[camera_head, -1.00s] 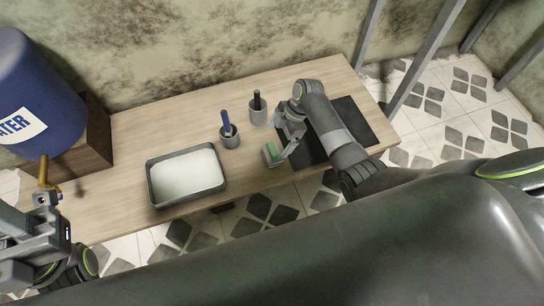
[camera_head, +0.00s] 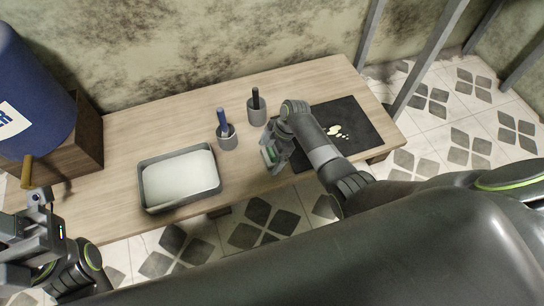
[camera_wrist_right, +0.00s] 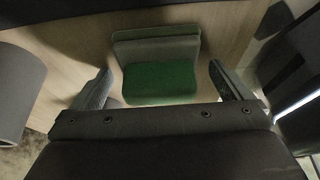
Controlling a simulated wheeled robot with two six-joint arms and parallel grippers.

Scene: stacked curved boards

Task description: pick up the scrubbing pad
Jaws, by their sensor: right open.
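The scrubbing pad (camera_wrist_right: 160,82) has a green face and a paler grey-green layer behind it. In the right wrist view it lies between the two fingers of my right gripper (camera_wrist_right: 159,80), with gaps on both sides. That gripper is open and right at the pad. My left gripper (camera_head: 30,225) is at the left edge of the head view, away from the pad; its jaws are unclear.
On the wooden table (camera_head: 110,190) are a metal tray with pale contents (camera_head: 142,200), a grey cup with a blue-handled tool (camera_head: 228,140) and another with a black-handled tool (camera_head: 257,112). A dark mat (camera_head: 355,115) bears pale bits. A blue barrel (camera_head: 45,85) stands left.

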